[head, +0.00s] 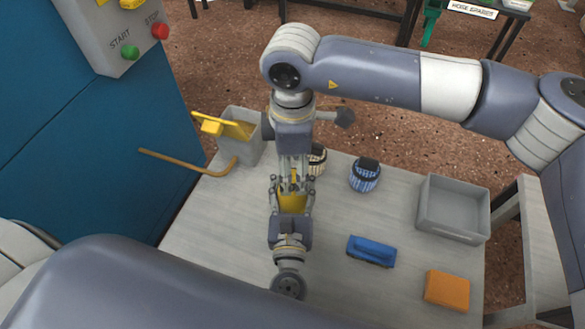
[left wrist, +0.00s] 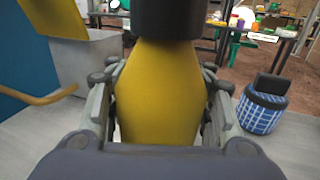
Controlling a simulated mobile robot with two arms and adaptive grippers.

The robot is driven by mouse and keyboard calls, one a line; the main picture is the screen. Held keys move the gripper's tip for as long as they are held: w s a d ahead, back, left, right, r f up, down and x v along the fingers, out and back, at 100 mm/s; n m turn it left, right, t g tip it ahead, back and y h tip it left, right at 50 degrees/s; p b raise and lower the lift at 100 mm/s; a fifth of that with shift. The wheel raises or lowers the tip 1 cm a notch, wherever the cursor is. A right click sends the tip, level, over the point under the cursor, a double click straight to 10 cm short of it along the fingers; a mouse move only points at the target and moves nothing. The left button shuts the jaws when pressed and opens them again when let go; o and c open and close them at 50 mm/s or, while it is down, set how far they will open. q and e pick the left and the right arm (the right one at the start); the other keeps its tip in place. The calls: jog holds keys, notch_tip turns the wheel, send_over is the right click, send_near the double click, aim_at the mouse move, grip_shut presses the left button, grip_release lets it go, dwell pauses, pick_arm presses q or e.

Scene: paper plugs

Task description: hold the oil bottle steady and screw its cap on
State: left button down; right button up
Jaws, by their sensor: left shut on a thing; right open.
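The yellow oil bottle (head: 292,202) stands upright near the middle of the bench. My left gripper (head: 292,192) is shut on its body from the near side; the left wrist view shows the bottle (left wrist: 160,95) between both fingers. A wide dark cylinder, seemingly the cap (left wrist: 167,18), sits at the bottle's top in that view, its upper part cut off. My right gripper (head: 294,172) points straight down over the bottle's top, fingers open on either side of it. Its fingers hide the cap in the head view, and I cannot tell how the cap is seated.
A grey bin (head: 240,150) with a yellow item and a bent brown rod (head: 185,163) are left. Blue-checked (head: 365,178) and cream-checked (head: 317,160) round items stand behind. A grey tray (head: 452,225), blue brush-like block (head: 371,252) and orange block (head: 447,290) are right.

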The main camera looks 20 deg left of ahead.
aim_at(292, 208)
notch_tip(292, 208, up, 10)
jog(key=shift+r, duration=0.25)
pick_arm(q)
jog(key=c, duration=0.7)
grip_release()
jog(key=v, duration=1.2)
